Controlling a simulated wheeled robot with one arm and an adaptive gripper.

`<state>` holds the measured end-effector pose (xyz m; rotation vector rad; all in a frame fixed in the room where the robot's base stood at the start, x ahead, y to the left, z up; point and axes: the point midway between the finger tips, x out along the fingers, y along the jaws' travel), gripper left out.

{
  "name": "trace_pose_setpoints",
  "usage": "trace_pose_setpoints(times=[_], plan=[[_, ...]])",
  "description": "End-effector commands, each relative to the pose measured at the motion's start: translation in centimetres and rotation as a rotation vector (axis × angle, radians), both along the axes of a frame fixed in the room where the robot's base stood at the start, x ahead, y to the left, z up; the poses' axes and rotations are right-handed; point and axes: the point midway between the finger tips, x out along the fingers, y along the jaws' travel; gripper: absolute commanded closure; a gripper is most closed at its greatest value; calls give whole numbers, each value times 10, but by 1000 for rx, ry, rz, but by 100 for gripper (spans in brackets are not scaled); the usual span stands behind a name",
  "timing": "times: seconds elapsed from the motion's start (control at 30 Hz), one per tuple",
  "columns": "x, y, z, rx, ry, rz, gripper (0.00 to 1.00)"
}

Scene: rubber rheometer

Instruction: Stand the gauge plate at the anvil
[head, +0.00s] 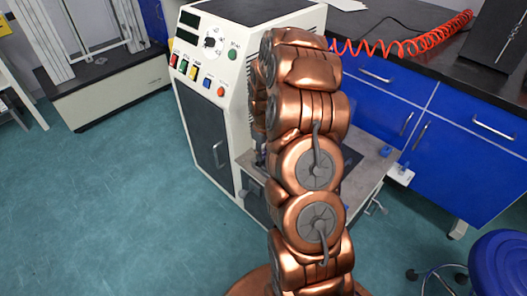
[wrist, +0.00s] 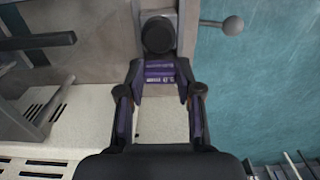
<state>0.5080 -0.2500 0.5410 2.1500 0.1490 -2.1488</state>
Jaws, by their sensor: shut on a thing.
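In the wrist view my gripper (wrist: 160,80) is shut on a small dark purple piece with pale marks, the gauge plate (wrist: 160,71) as far as I can tell. The plate spans between the two fingertips, and its full shape and lower edge are hidden. Just beyond the fingertips is a grey upright bar with a round black disc (wrist: 158,35), possibly the anvil; I cannot tell whether the plate touches it. In the head view my copper-coloured arm hides the gripper, the plate and the anvil.
The white rheometer cabinet (head: 205,110) with coloured buttons stands behind my arm. Its grey table (head: 370,170) juts out to the right. Blue drawers (head: 460,130) stand behind, with a red coiled hose (head: 400,48) above. A blue stool (head: 500,262) is at lower right; the left floor is clear.

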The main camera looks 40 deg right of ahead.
Motion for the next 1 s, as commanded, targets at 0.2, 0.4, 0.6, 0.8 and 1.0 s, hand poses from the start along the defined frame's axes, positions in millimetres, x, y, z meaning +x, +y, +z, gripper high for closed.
trace_pose_setpoints(times=[0.2, 0.4, 0.6, 0.8, 1.0], plan=[[0, 0, -4, 0, 0, 0, 90], [0, 0, -7, 0, 0, 0, 90], [0, 0, -10, 0, 1, 0, 90], [0, 0, -13, 0, 1, 0, 62], [0, 0, -12, 0, 1, 0, 41]])
